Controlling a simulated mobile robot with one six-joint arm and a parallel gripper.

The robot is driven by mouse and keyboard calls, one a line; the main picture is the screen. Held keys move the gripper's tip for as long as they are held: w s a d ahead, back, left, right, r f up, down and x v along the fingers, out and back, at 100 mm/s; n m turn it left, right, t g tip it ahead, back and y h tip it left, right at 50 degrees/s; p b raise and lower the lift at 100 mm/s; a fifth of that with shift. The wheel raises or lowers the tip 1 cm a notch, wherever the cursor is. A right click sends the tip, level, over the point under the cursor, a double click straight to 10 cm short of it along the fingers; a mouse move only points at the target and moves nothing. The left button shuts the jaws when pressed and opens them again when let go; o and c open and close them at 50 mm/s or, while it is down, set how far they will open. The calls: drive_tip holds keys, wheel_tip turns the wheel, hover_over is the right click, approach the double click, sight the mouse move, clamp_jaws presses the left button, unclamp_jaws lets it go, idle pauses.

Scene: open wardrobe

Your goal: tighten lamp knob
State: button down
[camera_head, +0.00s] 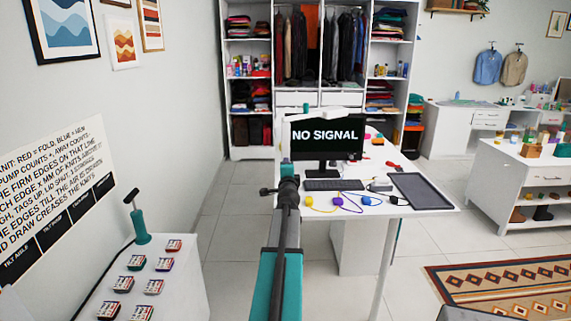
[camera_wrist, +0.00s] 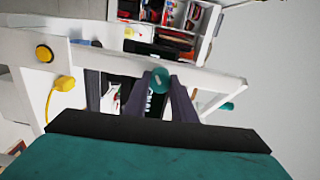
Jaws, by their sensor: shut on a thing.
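The lamp's white bars (camera_wrist: 210,80) cross the wrist view. A round teal knob (camera_wrist: 161,78) with a pale mark sits on the bar in the middle. The dark fingers of my gripper (camera_wrist: 160,88) close in on the knob from both sides and are shut on it. In the head view, my gripper (camera_head: 288,183) is at the left end of the desk, beside the monitor. The white lamp arm (camera_head: 325,112) shows above the monitor; the knob itself cannot be made out there, hidden by my arm.
A monitor (camera_head: 327,137) reading NO SIGNAL, a keyboard (camera_head: 335,185) and a dark tray (camera_head: 420,191) are on the white desk (camera_head: 376,211). A yellow coil (camera_head: 310,201) lies nearby. A low white cabinet (camera_head: 185,285) stands left. An open wardrobe (camera_head: 320,89) is behind. Floor shows between them.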

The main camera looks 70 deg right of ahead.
drive_tip(key=m+p, duration=0.1)
drive_tip(key=m, duration=0.4)
drive_tip(key=shift+w, duration=0.2)
drive_tip(key=c, duration=1.4)
unclamp_jaws()
drive_tip(key=shift+s, duration=0.1)
drive_tip(key=shift+c, duration=0.4)
drive_tip(key=shift+f+n+b, duration=0.15)
drive_tip(key=shift+n+b, duration=4.9)
drive_tip(key=shift+n, duration=2.95)
drive_tip(key=shift+n+b, duration=0.6)
drive_tip(key=shift+b, duration=0.15)
